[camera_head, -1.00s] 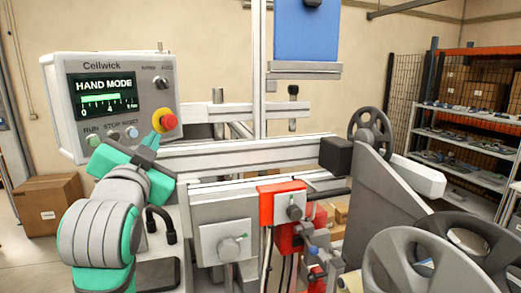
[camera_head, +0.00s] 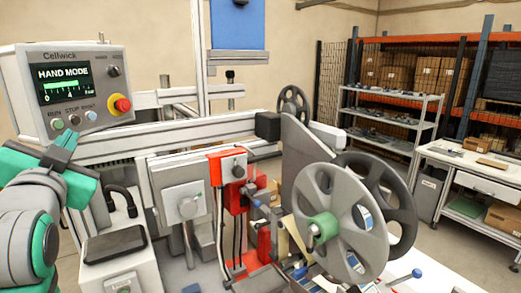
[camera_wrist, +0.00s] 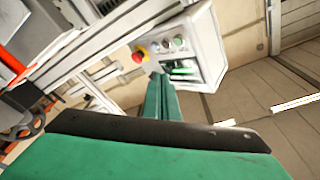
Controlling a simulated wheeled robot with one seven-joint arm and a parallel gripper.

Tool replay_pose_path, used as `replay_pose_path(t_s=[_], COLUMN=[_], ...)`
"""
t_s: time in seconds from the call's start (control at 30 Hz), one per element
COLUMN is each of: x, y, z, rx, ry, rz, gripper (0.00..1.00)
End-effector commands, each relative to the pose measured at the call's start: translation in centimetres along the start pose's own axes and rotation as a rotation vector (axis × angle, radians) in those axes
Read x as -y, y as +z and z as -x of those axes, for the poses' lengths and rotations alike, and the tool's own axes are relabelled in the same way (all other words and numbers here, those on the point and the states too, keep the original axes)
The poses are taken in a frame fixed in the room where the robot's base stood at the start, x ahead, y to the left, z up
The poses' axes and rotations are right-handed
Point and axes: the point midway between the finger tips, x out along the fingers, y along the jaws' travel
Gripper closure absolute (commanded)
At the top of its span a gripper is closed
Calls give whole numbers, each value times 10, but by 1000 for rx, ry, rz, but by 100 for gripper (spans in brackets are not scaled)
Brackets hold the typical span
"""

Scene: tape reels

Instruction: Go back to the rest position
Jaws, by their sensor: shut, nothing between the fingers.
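My gripper (camera_head: 66,143) is at the left of the head view, in front of and below the control box (camera_head: 68,85) with its "HAND MODE" screen. Its green fingers are together and hold nothing. In the wrist view the shut fingers (camera_wrist: 158,80) point toward the control box (camera_wrist: 198,48), with its red and yellow stop knob (camera_wrist: 140,54) just beyond the tips to the left. I cannot tell from the pictures whether the fingertips touch the box.
The machine's long rail (camera_head: 165,137) runs to the right of my gripper. A large grey reel (camera_head: 338,195) with a green hub stands at the right. Shelves (camera_head: 392,115) and a white bench (camera_head: 475,165) stand behind on the right. The floor there is partly clear.

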Motion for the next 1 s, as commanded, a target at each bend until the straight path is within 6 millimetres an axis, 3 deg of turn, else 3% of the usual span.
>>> replay_pose_path(t_s=[0.37, 0.57, 0.77, 1.0], x=[-42, -76, -132, -212], y=[28, 50, 88, 141], z=[-8, -12, -11, 8], rx=[-10, -14, -11, 4], ry=[32, 53, 86, 120], rz=[72, 128, 215, 333], gripper=[100, 100, 100, 100])
